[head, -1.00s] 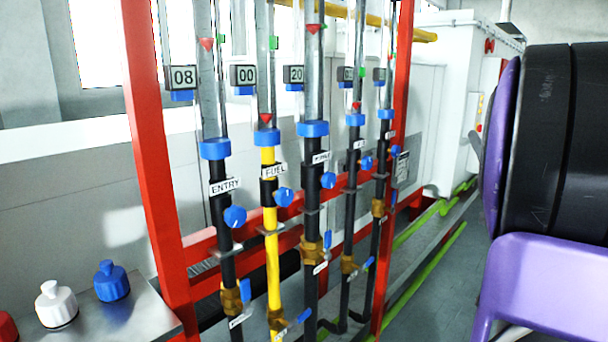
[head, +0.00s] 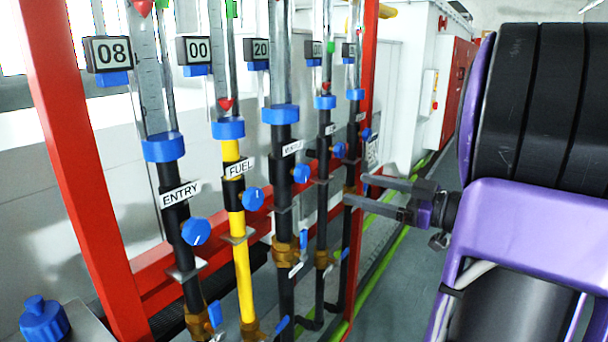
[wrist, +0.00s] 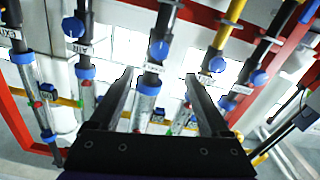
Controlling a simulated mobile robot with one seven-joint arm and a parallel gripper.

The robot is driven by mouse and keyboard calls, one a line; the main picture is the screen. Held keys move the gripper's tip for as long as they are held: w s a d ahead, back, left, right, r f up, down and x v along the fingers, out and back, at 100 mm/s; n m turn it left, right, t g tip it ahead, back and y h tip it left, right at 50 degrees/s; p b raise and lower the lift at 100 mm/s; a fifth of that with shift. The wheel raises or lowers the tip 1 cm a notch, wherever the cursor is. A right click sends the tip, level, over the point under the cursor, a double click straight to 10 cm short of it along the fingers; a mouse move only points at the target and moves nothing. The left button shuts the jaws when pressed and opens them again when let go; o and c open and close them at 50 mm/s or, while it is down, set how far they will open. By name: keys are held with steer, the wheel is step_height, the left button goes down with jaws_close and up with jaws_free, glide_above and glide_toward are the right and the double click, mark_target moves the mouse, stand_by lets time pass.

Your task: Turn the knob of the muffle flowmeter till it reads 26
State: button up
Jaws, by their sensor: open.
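The muffle flowmeter is the third pipe (head: 281,205) from the left in the head view, with a partly legible label. Its display (head: 259,50) reads 20. Its blue knob (head: 301,173) sits on the right side of the black pipe, below the blue collar (head: 281,115). My gripper (head: 356,190) is right of that knob, apart from it, with its fingers pointing left toward the pipes. In the wrist view my gripper (wrist: 160,82) is open and empty. The middle knob (wrist: 159,49), which looks like the muffle one, lies beyond the gap between the fingers.
The entry knob (head: 196,231) and fuel knob (head: 253,199) are to the left. Two more flowmeters stand to the right, one with a knob (head: 339,150) near my gripper. A red frame post (head: 75,180) stands at left. The floor at right has green pipes.

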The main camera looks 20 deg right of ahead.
mark_target(306, 175)
steer(key=x, duration=1.3)
steer(key=shift+w+a+b, duration=0.15)
steer(key=shift+w+b, duration=0.2)
steer(key=shift+b, duration=0.05)
steer(key=shift+c, duration=0.2)
jaws_close()
steer(key=shift+f+n+b, duration=0.1)
steer(key=shift+n+b, duration=0.2)
steer(key=n+b, duration=0.1)
steer(key=n, duration=0.8)
steer(key=shift+n+b, duration=0.3)
steer(key=shift+n, duration=0.1)
